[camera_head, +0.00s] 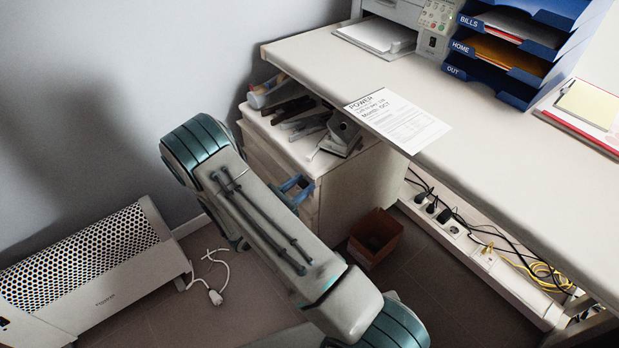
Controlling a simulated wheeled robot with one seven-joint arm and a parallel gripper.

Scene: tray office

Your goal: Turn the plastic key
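I cannot make out the plastic key in the head view. My arm crosses the middle of the picture and covers much of the front of the drawer cabinet (319,200). A small blue part (297,186) shows beside my arm, close against the cabinet's front. It looks like the end of my gripper, but it is too small and too covered to be sure. Whether it touches the cabinet, and whether its fingers are open or shut, does not show.
The desk (480,140) overhangs the cabinet on the right. Loose tools (300,118) lie on the cabinet top. A brown bin (375,238), a power strip with cables (455,228), a white heater (95,270) and a loose plug (215,297) stand or lie low around my arm.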

